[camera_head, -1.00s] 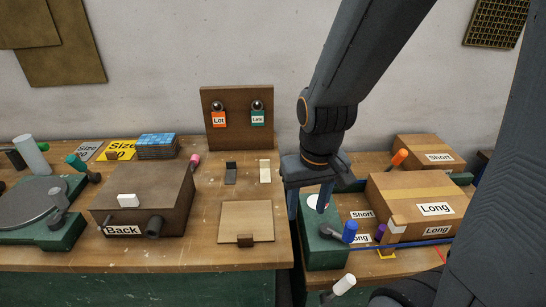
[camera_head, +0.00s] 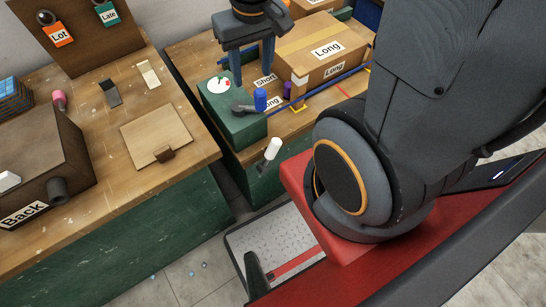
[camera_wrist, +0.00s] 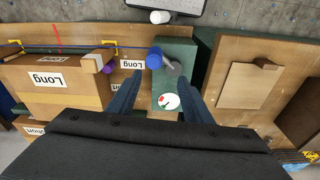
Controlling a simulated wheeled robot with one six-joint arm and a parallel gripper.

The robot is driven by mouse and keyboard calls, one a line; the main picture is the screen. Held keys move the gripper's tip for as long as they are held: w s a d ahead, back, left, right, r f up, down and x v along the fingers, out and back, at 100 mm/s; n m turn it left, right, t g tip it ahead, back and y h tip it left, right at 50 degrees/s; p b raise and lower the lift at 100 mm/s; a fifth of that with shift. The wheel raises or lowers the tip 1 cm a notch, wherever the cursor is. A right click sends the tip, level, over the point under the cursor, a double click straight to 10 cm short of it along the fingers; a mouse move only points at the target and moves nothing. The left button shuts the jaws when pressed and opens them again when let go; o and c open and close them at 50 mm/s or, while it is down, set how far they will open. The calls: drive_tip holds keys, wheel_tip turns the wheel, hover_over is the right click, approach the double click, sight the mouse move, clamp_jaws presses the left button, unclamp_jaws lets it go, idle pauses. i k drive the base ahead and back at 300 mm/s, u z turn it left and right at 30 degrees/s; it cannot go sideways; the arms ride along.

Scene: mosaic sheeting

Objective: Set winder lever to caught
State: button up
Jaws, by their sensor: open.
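The winder is a green box (camera_head: 228,124) at the left end of the right-hand bench. On its top are a white dial (camera_head: 219,85) with red and green marks and a dark grey lever (camera_head: 243,108). A blue knob (camera_head: 260,99) stands by the lever's end; the wrist view also shows the dial (camera_wrist: 168,101), lever (camera_wrist: 171,68) and blue knob (camera_wrist: 154,58). My gripper (camera_wrist: 163,76) is open and empty, pointing down above the box. Its fingers appear either side of the lever and dial in the wrist view; contact is not visible.
A cardboard box (camera_head: 310,56) labelled Long stands right of the winder, beside a blue rail (camera_head: 335,80). A white handle (camera_head: 273,148) sticks out at the bench front. A gap separates this bench from the left bench, which holds a wooden board (camera_head: 150,131).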

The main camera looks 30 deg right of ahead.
sight(275, 145)
drive_tip(key=z, duration=0.55)
drive_tip(key=k, duration=1.35)
drive_tip(key=i, duration=0.75)
drive_tip(key=u, duration=0.15)
